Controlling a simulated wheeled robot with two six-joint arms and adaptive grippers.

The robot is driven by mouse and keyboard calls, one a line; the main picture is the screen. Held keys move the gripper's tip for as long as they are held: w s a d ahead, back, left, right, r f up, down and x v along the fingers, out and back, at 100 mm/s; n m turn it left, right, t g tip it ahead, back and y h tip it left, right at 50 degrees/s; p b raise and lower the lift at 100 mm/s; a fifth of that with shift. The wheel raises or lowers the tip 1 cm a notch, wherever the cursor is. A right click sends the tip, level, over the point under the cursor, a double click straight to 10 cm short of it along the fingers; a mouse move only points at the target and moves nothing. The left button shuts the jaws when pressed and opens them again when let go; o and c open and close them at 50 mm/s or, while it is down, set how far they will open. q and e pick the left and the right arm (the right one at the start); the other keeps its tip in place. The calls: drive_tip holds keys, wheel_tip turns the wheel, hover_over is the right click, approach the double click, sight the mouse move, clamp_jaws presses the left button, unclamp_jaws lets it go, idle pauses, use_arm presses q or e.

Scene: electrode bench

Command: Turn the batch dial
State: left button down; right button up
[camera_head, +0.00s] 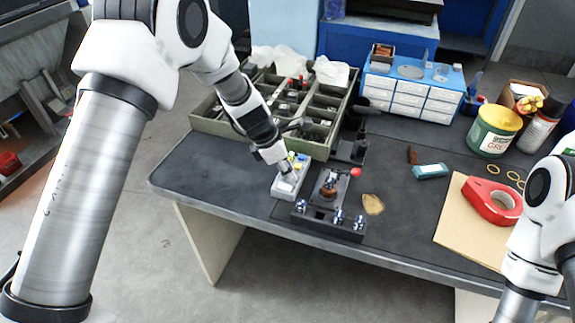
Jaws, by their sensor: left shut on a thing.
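A black fixture (330,210) with a red-knobbed lever stands just right of the box. A divided parts tray (215,128) lies behind it. A blue drawer cabinet (412,90), a green tin (494,131) and a red tape dispenser (492,200) stand to the right. The bench's left corner is clear.

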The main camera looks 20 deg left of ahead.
use_arm(q)
drive_tip(key=m+g+p, duration=0.1)
drive_tip(key=m, duration=0.1)
drive_tip(key=m+p, duration=0.2)
drive_tip(key=shift+w+r+m+g+h, duration=0.1)
drive_tip(key=shift+m+g+h, duration=0.2)
drive_tip(key=shift+g, duration=0.1)
drive_tip(key=shift+m+g+p, duration=0.3)
drive_tip(key=shift+m+p, duration=0.45)
drive_tip(key=shift+m, duration=0.15)
drive_tip(key=m+g, duration=0.1)
drive_tip(key=m, duration=0.1)
drive_tip(key=shift+w+m+p, duration=0.15)
drive_tip(key=shift+m+p, duration=0.25)
drive_tip(key=m, duration=0.1)
drive_tip(key=m+g, duration=0.1)
drive_tip(key=shift+w+f+m, duration=0.1)
drive_tip(key=shift+f+m, duration=0.15)
drive_tip(key=shift+m, duration=0.05)
drive_tip(key=m+g+y, duration=0.1)
drive_tip(key=m, duration=0.1)
drive_tip(key=shift+d+m, duration=0.1)
drive_tip(key=shift+m, duration=0.3)
drive_tip(key=m+g+y, duration=0.1)
drive_tip(key=m, duration=0.2)
drive_tip(key=shift+w+d+b, duration=0.1)
drive_tip(key=shift+b, duration=0.2)
drive_tip(key=shift+d+m+y, duration=0.1)
drive_tip(key=shift+m+y, duration=0.6)
drive_tip(key=shift+m, duration=1.2)
